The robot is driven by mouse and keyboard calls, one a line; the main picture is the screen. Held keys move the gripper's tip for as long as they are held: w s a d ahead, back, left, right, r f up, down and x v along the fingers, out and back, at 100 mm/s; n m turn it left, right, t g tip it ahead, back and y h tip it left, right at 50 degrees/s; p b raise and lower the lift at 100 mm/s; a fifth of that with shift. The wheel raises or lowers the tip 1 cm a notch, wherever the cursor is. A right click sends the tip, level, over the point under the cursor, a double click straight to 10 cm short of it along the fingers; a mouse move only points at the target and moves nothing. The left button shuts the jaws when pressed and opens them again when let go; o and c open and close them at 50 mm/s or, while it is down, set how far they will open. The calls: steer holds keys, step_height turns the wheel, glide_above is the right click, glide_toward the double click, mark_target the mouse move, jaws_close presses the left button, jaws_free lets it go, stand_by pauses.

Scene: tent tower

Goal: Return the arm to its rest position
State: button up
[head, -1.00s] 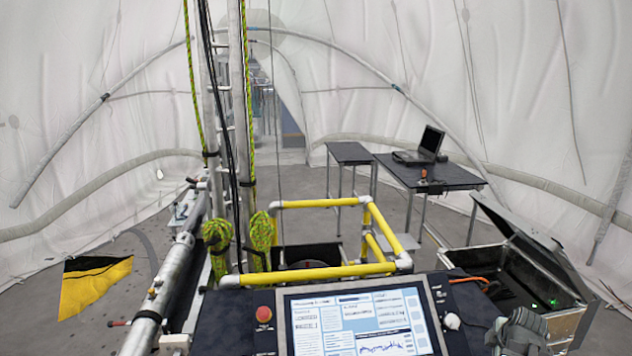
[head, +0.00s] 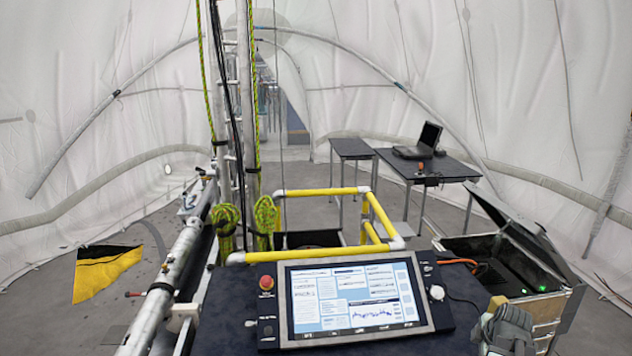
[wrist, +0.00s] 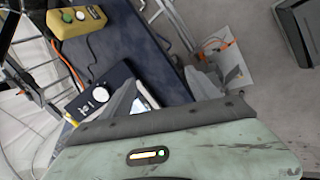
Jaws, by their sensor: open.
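My gripper (wrist: 165,82) shows in the wrist view, with two grey fingers spread apart and nothing between them. Its worn green body fills the lower part of that view. It hangs above a dark blue console top (wrist: 165,50), beside a dark control panel with a white knob (wrist: 99,94).
A laptop (head: 420,143) stands on a back table. A yellow box (wrist: 75,25) shows in the wrist view.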

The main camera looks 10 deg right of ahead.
steer(key=w+a+f+n+y+b, duration=0.1)
steer(key=w+a+f+b, duration=0.2)
steer(key=a, duration=0.6)
steer(key=w+a+f+n+y+b, duration=0.1)
steer(key=w+a+f+b, duration=0.25)
steer(key=a, duration=0.55)
steer(key=w+a+f+n+b, duration=0.2)
steer(key=w+a+f, duration=0.15)
steer(key=a, duration=0.45)
steer(key=s+a+f+m+g+b, duration=0.1)
steer(key=a+f+m+b, duration=0.1)
steer(key=a, duration=0.4)
steer(key=s+a+f+m+g+b, duration=0.1)
steer(key=a+f+g+b, duration=0.15)
steer(key=a, duration=0.45)
steer(key=s+a+m+g+p, duration=0.1)
steer(key=s+m, duration=0.5)
steer(key=m, duration=0.7)
steer(key=shift+a+f+g, duration=0.35)
steer(key=shift+a+g, duration=0.1)
steer(key=shift+a, duration=0.1)
steer(key=shift+c, duration=0.2)
